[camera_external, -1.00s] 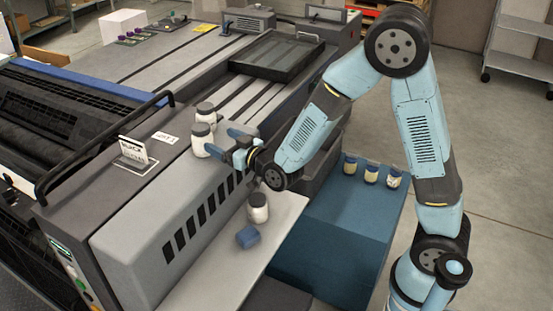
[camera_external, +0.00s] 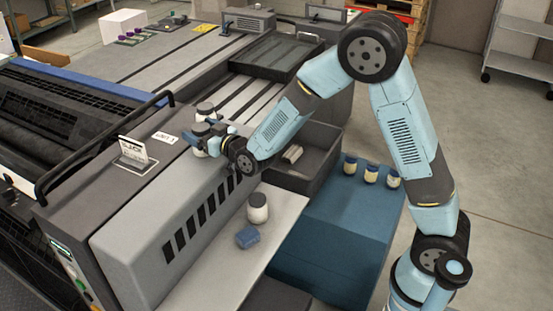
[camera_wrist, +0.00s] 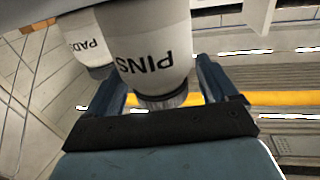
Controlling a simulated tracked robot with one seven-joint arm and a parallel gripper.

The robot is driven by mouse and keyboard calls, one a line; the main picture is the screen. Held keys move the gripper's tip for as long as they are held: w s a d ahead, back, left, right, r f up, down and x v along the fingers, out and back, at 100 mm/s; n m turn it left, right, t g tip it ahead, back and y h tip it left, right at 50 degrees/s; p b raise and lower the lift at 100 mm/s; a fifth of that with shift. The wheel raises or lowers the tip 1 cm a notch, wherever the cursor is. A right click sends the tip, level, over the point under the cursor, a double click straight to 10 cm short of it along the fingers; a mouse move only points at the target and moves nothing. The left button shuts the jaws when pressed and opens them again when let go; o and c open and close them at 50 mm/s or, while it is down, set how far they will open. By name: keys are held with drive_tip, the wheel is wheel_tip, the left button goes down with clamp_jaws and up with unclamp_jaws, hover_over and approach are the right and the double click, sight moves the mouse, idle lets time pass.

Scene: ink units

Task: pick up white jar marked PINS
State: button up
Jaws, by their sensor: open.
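The white jar marked PINS (camera_wrist: 148,50) fills the middle of the wrist view, its lettering upside down and its dark end toward my palm. My gripper (camera_wrist: 162,84) is open, with one blue finger on each side of the jar. Whether the fingers touch it I cannot tell. A second white jar marked PADS (camera_wrist: 90,45) stands close by on the left of that view. In the external view my gripper (camera_external: 212,141) is at the nearer of two dark-lidded white jars (camera_external: 199,133) on the machine's top. The other jar (camera_external: 206,113) stands just behind it.
A sign (camera_external: 133,152) stands left of the jars. Several small jars (camera_external: 371,174) stand on the blue cabinet (camera_external: 340,225). A grey open bin (camera_external: 318,165) lies below my forearm.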

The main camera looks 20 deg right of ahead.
drive_tip(key=c, duration=1.1)
drive_tip(key=shift+r, duration=0.15)
drive_tip(key=shift+c, duration=0.2)
